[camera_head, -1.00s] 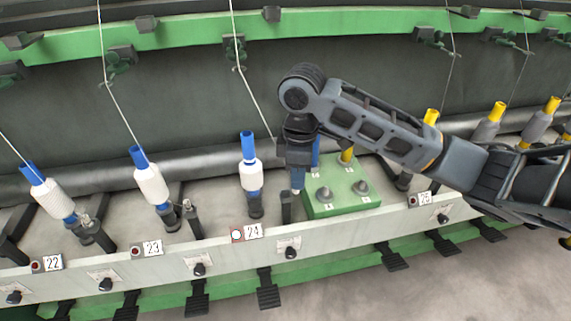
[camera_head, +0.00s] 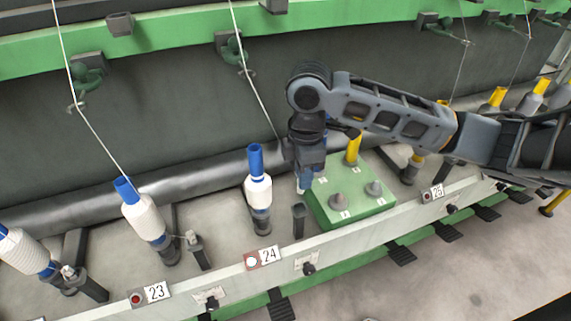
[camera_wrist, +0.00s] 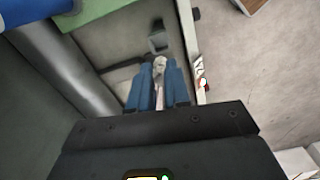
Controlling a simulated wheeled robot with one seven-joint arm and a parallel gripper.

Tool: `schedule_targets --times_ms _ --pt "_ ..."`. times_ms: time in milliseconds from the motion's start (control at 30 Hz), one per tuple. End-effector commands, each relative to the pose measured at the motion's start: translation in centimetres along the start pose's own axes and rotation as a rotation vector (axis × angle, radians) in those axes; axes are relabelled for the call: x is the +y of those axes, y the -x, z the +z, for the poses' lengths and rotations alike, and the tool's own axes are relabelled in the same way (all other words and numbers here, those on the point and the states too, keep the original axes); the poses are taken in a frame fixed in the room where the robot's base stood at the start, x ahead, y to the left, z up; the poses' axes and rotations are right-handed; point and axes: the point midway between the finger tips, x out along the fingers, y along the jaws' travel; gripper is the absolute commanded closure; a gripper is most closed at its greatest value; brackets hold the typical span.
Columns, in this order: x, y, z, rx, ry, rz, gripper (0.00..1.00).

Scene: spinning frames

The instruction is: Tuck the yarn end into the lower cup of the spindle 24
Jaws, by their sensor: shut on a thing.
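Spindle 24 (camera_head: 258,190) stands upright in the head view, with a blue tube and a white yarn package above a dark base. Its lower cup cannot be made out clearly. The yarn (camera_head: 262,105) runs from the guide above down to my gripper (camera_head: 303,183), which points down to the right of the spindle, apart from it. In the wrist view, the blue fingers of my gripper (camera_wrist: 159,88) close around a pale strand, the yarn end (camera_wrist: 159,70). The yarn end is hidden in the head view.
A green block (camera_head: 347,216) with pegs and a yellow tube stands just right of my gripper. A dark post (camera_head: 298,220) stands between spindle 24 and the block. Spindle 23 (camera_head: 145,220) is at the left. A pale rail (camera_head: 230,280) with number plates runs along the front.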

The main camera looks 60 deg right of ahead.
Motion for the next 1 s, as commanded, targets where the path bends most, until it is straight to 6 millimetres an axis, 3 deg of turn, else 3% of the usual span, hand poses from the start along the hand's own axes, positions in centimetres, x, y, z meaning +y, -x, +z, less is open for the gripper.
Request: schedule_targets --times_ms 367,1000 --pt "0.0 -1.0 0.0 -0.001 0.0 0.0 0.95" --pt "0.0 -4.5 0.0 -0.001 0.0 0.0 0.95"
